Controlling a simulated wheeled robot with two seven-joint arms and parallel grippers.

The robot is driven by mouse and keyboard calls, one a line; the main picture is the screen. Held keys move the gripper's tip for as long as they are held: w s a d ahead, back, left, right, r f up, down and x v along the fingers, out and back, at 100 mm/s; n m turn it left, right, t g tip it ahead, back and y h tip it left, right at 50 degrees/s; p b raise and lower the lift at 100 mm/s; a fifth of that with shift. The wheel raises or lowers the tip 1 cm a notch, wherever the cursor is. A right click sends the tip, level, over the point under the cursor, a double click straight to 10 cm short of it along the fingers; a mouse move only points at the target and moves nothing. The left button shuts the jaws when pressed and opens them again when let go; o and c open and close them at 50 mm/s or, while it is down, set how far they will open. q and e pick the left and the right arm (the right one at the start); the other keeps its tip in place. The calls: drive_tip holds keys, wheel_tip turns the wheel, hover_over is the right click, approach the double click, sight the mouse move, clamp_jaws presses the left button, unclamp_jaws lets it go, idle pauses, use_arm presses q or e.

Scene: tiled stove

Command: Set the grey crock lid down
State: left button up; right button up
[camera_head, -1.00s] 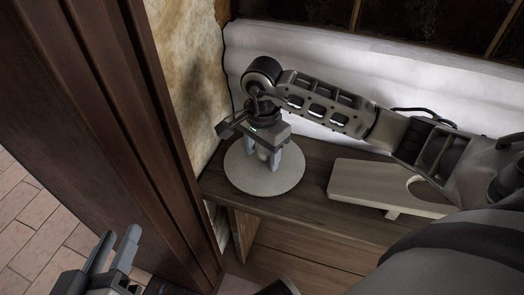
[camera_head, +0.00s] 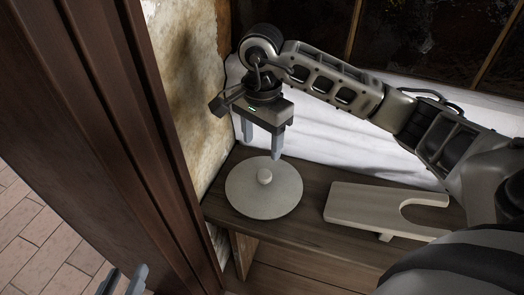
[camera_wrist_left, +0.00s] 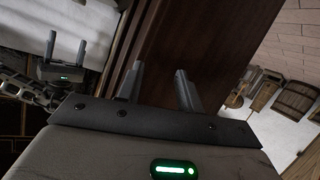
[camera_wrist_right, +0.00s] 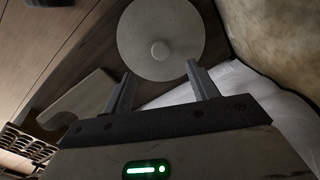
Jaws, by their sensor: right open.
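The grey crock lid (camera_head: 264,197) is a round disc with a small knob on top. It lies flat, knob up, on a dark wooden bench top. It also shows in the right wrist view (camera_wrist_right: 160,28), beyond the fingertips. My right gripper (camera_head: 261,148) is open and empty, above and behind the lid, apart from the knob; it shows in its own wrist view (camera_wrist_right: 162,80). My left gripper (camera_head: 122,280) is at the bottom left of the head view, away from the lid. In the left wrist view its fingers (camera_wrist_left: 158,82) are apart with nothing between them.
A pale wooden bootjack-like board (camera_head: 365,208) with a rounded notch lies right of the lid on the bench (camera_head: 300,228). A dark wooden post (camera_head: 125,130) stands at left. A stained wall and white cloth (camera_head: 350,140) are behind. Bench between lid and board is clear.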

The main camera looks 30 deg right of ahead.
drive_tip(key=n, duration=0.1)
drive_tip(key=n+g+b, duration=0.1)
drive_tip(key=n+b, duration=0.1)
drive_tip(key=n, duration=0.6)
hover_over(264, 174)
drive_tip(key=shift+y, duration=0.3)
drive_tip(key=f, duration=0.4)
drive_tip(key=w+f, duration=0.1)
drive_tip(key=f, duration=0.1)
drive_tip(key=shift+f, duration=0.4)
drive_tip(key=f, duration=0.2)
drive_tip(key=s+f+b, duration=0.1)
drive_tip(key=f, duration=0.1)
drive_tip(key=shift+f, duration=0.35)
drive_tip(key=shift+f+b, duration=0.3)
drive_tip(key=c, duration=1.2)
use_arm(q)
drive_tip(key=shift+w+d+r+n+t+h, duration=0.2)
drive_tip(key=shift+d+r+n+t+h, duration=0.1)
drive_tip(key=shift+r, duration=0.15)
drive_tip(key=shift+w+d+r+n+t+h, duration=0.2)
drive_tip(key=shift+r+n+t+h, duration=0.1)
drive_tip(key=shift+r, duration=0.1)
use_arm(e)
drive_tip(key=shift+r, duration=0.1)
clamp_jaws()
use_arm(q)
drive_tip(key=shift+f, duration=0.1)
